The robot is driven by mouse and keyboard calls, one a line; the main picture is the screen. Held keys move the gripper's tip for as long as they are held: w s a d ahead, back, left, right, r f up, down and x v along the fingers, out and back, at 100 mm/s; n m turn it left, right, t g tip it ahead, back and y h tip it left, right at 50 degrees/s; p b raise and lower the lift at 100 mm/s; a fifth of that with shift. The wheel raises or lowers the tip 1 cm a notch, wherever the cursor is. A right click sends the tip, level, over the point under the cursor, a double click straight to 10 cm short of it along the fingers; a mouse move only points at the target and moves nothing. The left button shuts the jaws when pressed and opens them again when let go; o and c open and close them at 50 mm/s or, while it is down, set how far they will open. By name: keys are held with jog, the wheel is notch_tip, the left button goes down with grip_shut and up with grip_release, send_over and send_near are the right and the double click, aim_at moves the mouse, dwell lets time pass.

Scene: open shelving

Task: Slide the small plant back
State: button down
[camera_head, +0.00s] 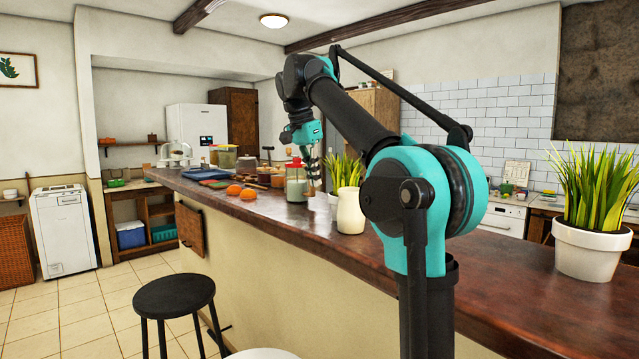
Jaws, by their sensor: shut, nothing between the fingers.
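A small plant with thin green leaves (342,168) stands on the brown counter, near the middle of the picture. Its pot is mostly hidden by the white vase and my arm. My gripper (314,178) points down just left of the plant's leaves, above the counter and close to a glass jar. It is small in the picture; its fingers look shut and empty. I cannot tell whether it touches the plant. A bigger plant in a white pot (588,252) stands on the counter at the far right, well apart from my gripper.
A white vase (351,212) stands in front of the small plant. A glass jar with a red lid (296,184) is left of it. Oranges (234,190), a blue tray (206,173) and several containers crowd the counter's far end. A black stool (174,297) stands in front.

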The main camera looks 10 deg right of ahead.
jog(key=x, duration=0.8)
jog(key=shift+w+d+f, duration=0.2)
jog(key=shift+w+d, duration=0.6)
jog(key=shift+d, duration=0.2)
jog(key=shift+w+d, duration=0.5)
jog(key=shift+d, duration=0.1)
jog(key=w+d, duration=0.3)
jog(key=d, duration=0.1)
jog(key=w+d, duration=0.3)
jog(key=d, duration=0.1)
jog(key=w+d, duration=0.4)
jog(key=shift+d, duration=0.3)
jog(key=shift+r, duration=0.1)
